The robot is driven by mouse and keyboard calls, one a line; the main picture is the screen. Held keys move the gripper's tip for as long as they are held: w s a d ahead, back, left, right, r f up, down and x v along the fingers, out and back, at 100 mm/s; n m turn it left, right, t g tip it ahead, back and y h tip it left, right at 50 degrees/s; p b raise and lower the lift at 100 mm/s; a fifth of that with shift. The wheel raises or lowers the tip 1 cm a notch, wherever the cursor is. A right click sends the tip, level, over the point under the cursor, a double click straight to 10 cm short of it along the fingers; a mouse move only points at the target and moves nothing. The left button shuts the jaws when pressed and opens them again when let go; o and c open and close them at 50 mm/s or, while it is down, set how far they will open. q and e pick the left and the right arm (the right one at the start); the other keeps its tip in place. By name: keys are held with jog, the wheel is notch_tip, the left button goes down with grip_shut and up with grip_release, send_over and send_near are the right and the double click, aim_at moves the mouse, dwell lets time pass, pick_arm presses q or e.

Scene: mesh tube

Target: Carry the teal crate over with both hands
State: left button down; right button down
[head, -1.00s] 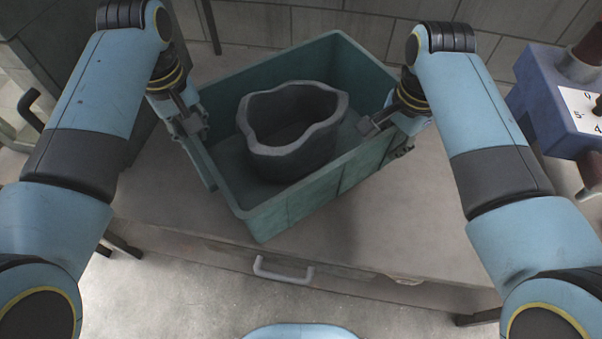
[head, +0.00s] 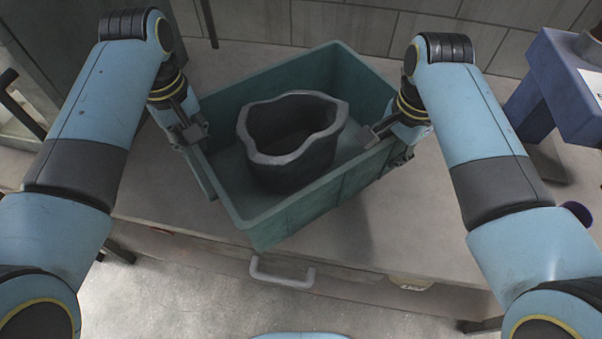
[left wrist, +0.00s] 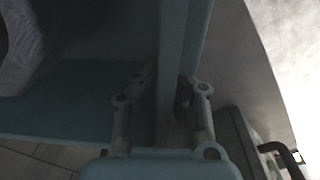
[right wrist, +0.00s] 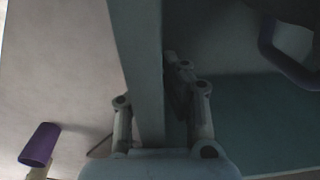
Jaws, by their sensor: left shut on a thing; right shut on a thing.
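The teal crate (head: 310,212) is an open box, seen at an angle in the middle of the head view, over a grey-brown bench. A dark grey vessel (head: 290,168) with a wavy rim stands inside it. My left gripper (head: 193,134) is shut on the crate's left wall; the left wrist view shows the wall (left wrist: 172,50) between its fingers. My right gripper (head: 385,135) is shut on the right wall, which also shows between its fingers in the right wrist view (right wrist: 140,50). I cannot tell how far the crate's base is above the bench.
The bench (head: 420,225) has free room right of the crate. A purple cup (head: 577,213) lies at the right, partly behind my right arm. A blue machine (head: 565,90) stands at the far right. A drawer handle (head: 282,273) juts from the bench's front.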

pick_arm(q)
jog(key=c, duration=1.6)
grip_release()
jog(key=shift+a+f, duration=0.1)
jog(key=shift+a, duration=0.05)
jog(key=shift+c, duration=0.2)
pick_arm(e)
jog(key=c, duration=1.6)
grip_release()
jog(key=shift+d+f, duration=0.15)
jog(key=shift+d, duration=0.05)
jog(key=shift+c, duration=0.2)
pick_arm(q)
jog(key=shift+o, duration=0.8)
pick_arm(e)
jog(key=shift+o, duration=0.8)
jog(key=shift+a, duration=0.15)
